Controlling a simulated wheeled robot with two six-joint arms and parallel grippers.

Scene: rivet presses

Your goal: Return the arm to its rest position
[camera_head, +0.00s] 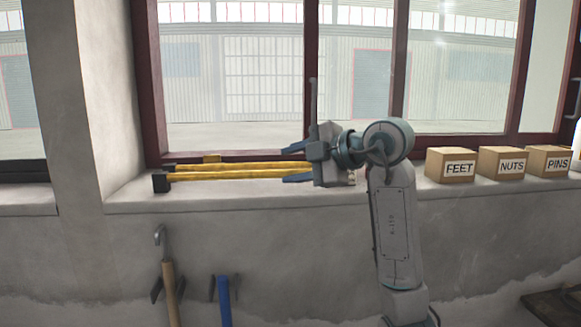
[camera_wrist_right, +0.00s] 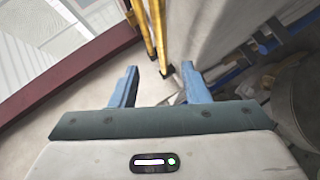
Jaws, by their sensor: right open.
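My right arm (camera_head: 397,220) rises in front of the window sill, bent at its upper joint. Its gripper (camera_head: 285,163) points left, level with the sill. In the right wrist view the gripper (camera_wrist_right: 160,86) is open, its two blue-grey fingers wide apart with nothing held. Two yellow bars (camera_head: 235,172) with dark ends lie along the sill, running toward the gripper in the head view. In the right wrist view the yellow bars (camera_wrist_right: 152,30) lie ahead of the fingertips. My left gripper is not in view.
Cardboard boxes labelled FEET (camera_head: 450,165), NUTS (camera_head: 501,163) and PINS (camera_head: 549,161) stand on the sill to the right. A wooden-handled hammer (camera_head: 170,290) and a blue-handled tool (camera_head: 224,300) are below the sill. The left end of the sill (camera_head: 125,200) is bare.

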